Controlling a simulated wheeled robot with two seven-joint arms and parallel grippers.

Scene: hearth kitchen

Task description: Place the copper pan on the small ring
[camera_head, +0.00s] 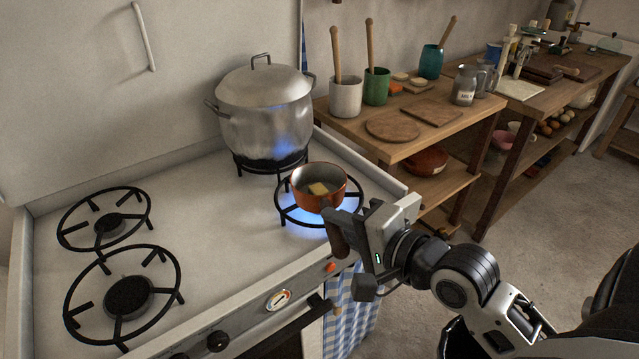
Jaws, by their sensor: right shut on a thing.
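The copper pan (305,201) is over the small ring (287,217) at the front right of the stove, with a yellowish lump inside it. A blue flame shows under and around the pan. I cannot tell whether the pan rests on the ring or hangs just above it. My right gripper (343,228) is at the pan's near right side and shut on its dark handle, which points toward the front. The gripper hides part of the handle. My left gripper is not in view.
A large lidded steel pot (266,112) stands on the burner just behind the pan. Two empty burners (108,222) are on the left. A wooden table (440,137) with utensil crocks, boards and a jug stands right of the stove. A checked towel (352,310) hangs at the stove front.

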